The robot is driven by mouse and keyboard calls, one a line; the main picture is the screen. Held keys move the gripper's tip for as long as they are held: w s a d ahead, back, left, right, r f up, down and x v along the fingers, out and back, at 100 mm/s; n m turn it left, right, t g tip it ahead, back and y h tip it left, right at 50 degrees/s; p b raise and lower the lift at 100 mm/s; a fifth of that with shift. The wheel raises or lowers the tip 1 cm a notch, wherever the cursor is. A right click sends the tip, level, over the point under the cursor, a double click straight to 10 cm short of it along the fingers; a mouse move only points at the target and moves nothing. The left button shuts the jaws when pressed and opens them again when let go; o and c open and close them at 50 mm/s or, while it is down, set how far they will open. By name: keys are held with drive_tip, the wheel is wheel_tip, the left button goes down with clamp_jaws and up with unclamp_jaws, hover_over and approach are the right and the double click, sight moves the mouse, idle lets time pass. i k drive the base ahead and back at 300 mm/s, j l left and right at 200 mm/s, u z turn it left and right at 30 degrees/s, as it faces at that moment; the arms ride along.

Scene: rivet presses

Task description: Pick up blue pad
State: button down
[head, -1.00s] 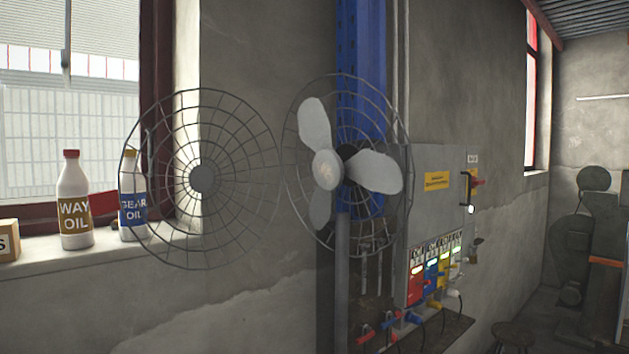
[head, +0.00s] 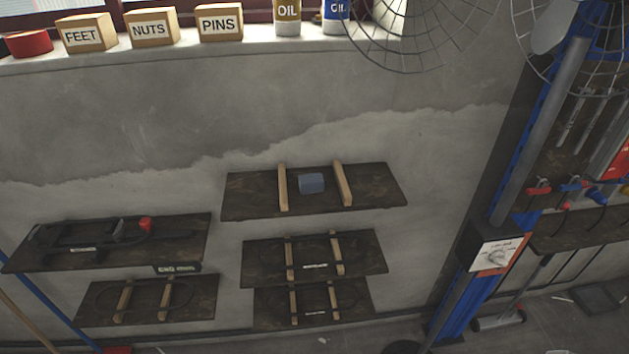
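The blue pad (head: 311,183) is a small blue-grey block. It lies on the top dark wall shelf (head: 245,199), between two upright wooden strips (head: 283,187) and (head: 343,184). Nothing covers it in the head view. My gripper is not in view, and no part of my arm can be made out.
Lower shelves (head: 262,251) with wooden strips hang below, and a shelf with a black tool (head: 100,234) is at left. Boxes (head: 151,28) line the sill above. A fan cage (head: 425,35) and a blue post (head: 510,190) stand to the right.

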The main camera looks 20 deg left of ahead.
sight(313, 183)
drive_tip(key=u, duration=0.6)
drive_tip(key=i+j+u, duration=0.2)
drive_tip(key=i+u, duration=0.75)
drive_tip(key=i, duration=0.05)
